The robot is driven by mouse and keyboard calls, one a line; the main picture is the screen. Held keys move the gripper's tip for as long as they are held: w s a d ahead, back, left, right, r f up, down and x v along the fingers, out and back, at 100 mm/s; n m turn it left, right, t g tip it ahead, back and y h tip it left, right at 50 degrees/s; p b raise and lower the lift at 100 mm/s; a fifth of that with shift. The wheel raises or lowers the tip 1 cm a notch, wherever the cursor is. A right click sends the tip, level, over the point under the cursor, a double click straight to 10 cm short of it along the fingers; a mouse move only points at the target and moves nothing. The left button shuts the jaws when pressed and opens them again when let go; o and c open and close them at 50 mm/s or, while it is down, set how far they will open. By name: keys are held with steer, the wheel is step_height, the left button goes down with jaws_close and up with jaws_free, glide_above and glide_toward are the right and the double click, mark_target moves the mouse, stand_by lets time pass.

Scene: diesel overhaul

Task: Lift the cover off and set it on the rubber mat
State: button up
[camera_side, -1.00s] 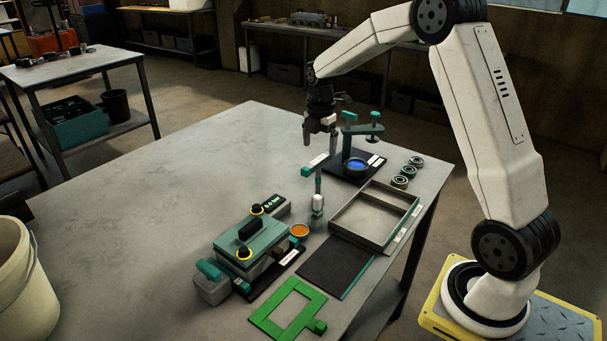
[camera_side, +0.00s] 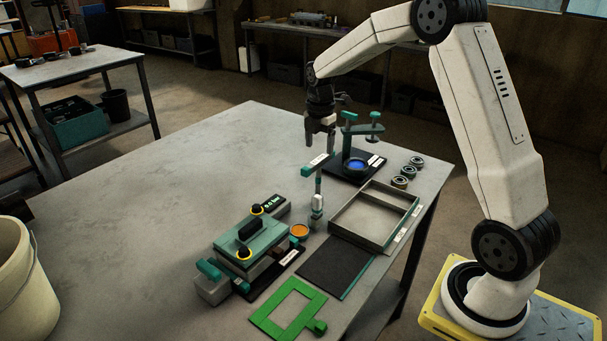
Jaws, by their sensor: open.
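The cover (camera_side: 262,238) is a teal plate with a black handle (camera_side: 250,229) on top. It sits on a grey block at the front middle of the table, with a black knob ringed in yellow at each of two corners. The rubber mat (camera_side: 335,266) is a flat dark rectangle with a teal edge, right of the cover, and it is bare. My gripper (camera_side: 322,140) is open and empty, high above the back of the table, well behind the cover and apart from it.
A green frame (camera_side: 288,308) lies in front of the mat. An empty grey tray (camera_side: 345,236) lies behind it. A teal-topped stand (camera_side: 317,188) and an orange-topped cup (camera_side: 299,231) stand near the cover. A teal press (camera_side: 361,130) and several rings (camera_side: 408,171) are farther back. The table's left side is clear.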

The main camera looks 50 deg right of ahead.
steer(key=shift+a, duration=0.1)
steer(key=w+a+f+y, duration=0.1)
steer(key=a+y, duration=0.1)
steer(key=a, duration=1)
steer(key=y, duration=0.3)
glide_toward(250, 224)
steer(key=shift+x, duration=1.15)
steer(key=shift+s+a+f+h, duration=0.15)
steer(key=shift+a+f, duration=0.2)
steer(key=shift+f, duration=0.2)
steer(key=shift+w+a+f+h, duration=0.15)
steer(key=shift+a+f, duration=0.2)
steer(key=shift+f, duration=0.25)
steer(key=shift+s+f, duration=0.1)
steer(key=shift+s, duration=0.05)
steer(key=shift+x, duration=2.5)
jaws_close()
